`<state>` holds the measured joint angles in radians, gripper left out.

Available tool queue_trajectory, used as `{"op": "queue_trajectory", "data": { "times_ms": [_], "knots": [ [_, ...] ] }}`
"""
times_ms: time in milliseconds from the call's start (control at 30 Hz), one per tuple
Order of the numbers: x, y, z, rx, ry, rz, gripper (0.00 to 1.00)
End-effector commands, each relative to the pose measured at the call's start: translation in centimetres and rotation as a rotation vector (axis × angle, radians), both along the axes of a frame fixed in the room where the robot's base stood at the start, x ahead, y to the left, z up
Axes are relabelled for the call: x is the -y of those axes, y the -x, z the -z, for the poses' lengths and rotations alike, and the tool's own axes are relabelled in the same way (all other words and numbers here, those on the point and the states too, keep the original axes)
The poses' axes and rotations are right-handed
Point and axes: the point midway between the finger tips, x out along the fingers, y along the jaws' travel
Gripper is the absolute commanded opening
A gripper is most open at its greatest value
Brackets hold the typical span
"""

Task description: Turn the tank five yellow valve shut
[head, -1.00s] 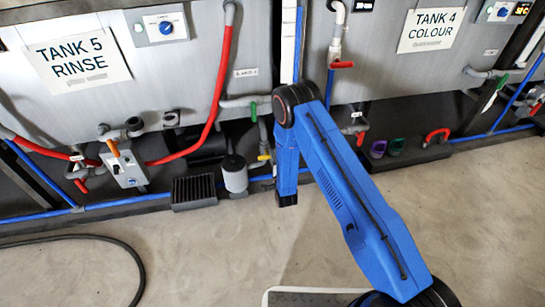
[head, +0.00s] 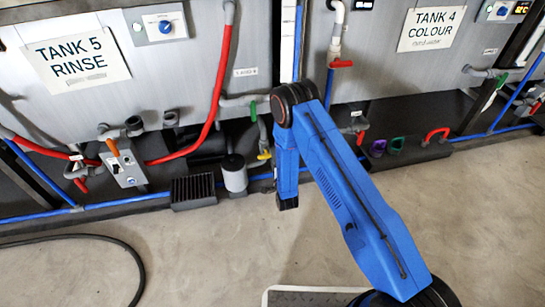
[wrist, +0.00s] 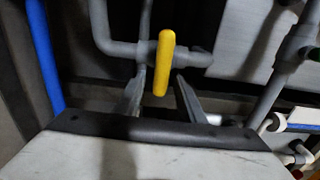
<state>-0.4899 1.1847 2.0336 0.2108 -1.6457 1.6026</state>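The yellow valve handle (wrist: 164,62) stands upright in the wrist view, on a grey pipe (wrist: 200,57). It also shows small in the head view (head: 264,156), just left of my blue arm, below the Tank 5 side of the panel. My gripper (wrist: 160,90) is open in the wrist view, one finger on each side of the handle's lower end. Both fingers look apart from the handle. How far the handle reaches between them in depth I cannot tell. In the head view my gripper is hidden behind my arm.
The sign "TANK 5 RINSE" (head: 76,58) hangs at left, "TANK 4 COLOUR" (head: 432,28) at right. A red hose (head: 216,90), a grey canister (head: 235,176) and a black ribbed box (head: 193,190) are left of the valve. A blue pipe (wrist: 44,55) runs left of my gripper.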

Motion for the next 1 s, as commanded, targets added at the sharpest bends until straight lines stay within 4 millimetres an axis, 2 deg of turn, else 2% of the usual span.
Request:
{"op": "queue_trajectory", "data": {
  "times_ms": [600, 800, 1000],
  "knots": [
    [3.3, 11.6, 0.1, -0.005, 0.002, -0.001, 0.36],
    [4.1, 14.1, 0.1, -0.004, 0.002, 0.000, 0.36],
    [4.3, 15.0, 0.1, -0.002, 0.002, 0.000, 0.36]
  ]
}}
